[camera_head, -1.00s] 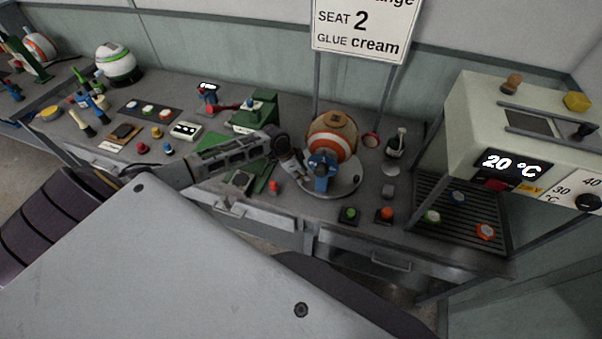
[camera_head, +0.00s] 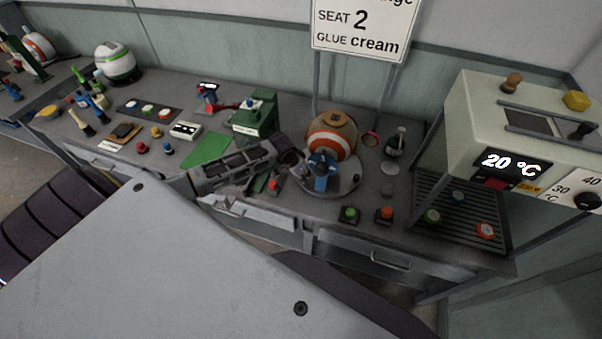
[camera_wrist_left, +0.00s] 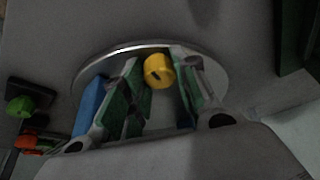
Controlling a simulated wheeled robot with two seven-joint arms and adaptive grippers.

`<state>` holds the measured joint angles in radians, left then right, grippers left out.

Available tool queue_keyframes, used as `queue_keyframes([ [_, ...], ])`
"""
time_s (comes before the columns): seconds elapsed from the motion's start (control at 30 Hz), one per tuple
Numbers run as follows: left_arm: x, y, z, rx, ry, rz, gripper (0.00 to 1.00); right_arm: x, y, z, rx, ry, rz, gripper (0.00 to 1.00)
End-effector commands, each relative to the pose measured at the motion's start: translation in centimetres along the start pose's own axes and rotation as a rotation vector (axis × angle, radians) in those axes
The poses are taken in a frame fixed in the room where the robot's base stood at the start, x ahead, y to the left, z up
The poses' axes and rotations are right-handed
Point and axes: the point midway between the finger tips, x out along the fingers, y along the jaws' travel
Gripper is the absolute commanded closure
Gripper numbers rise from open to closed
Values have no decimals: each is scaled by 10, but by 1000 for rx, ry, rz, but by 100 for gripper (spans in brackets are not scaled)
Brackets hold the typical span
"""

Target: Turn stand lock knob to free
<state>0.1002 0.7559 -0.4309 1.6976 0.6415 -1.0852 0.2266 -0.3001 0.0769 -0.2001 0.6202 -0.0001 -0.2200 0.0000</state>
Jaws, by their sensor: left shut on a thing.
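In the left wrist view, a yellow knob (camera_wrist_left: 158,71) with a dark slot mark sits by the round metal stand plate (camera_wrist_left: 213,77). My left gripper (camera_wrist_left: 155,82) has its green-padded fingers on either side of the knob and is shut on it. In the head view, my left gripper (camera_head: 301,167) reaches in from the left to the stand plate (camera_head: 346,186), and the knob is hidden there. A blue clamp part (camera_head: 321,172) stands on the plate in front of an orange and white ball (camera_head: 334,133). My right gripper is not in view.
A green press (camera_head: 256,116) stands behind my left arm. A small red knob (camera_head: 273,184) is close beside the arm. Green (camera_head: 349,214) and red (camera_head: 385,213) buttons sit in front of the plate. An oven reading 20 °C (camera_head: 500,125) stands at the right.

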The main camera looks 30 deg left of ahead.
Motion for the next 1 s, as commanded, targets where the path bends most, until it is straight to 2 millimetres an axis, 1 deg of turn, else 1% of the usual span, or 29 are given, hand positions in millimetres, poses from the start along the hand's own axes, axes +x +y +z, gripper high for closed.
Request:
queue_keyframes([
  [0.3, 0, 0, -1, -71, 1, -31, 94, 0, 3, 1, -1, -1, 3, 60],
  [0.73, 0, 0, -1, -79, 1, -33, 94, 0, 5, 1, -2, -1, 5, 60],
  [0.77, 0, 0, -1, -78, 1, -33, 68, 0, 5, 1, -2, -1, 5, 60],
  [0.9, 0, 0, 0, -78, 1, -33, 50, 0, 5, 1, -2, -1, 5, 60],
  [1.0, 0, 0, 0, -78, 0, -33, 49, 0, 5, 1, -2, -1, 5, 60],
])
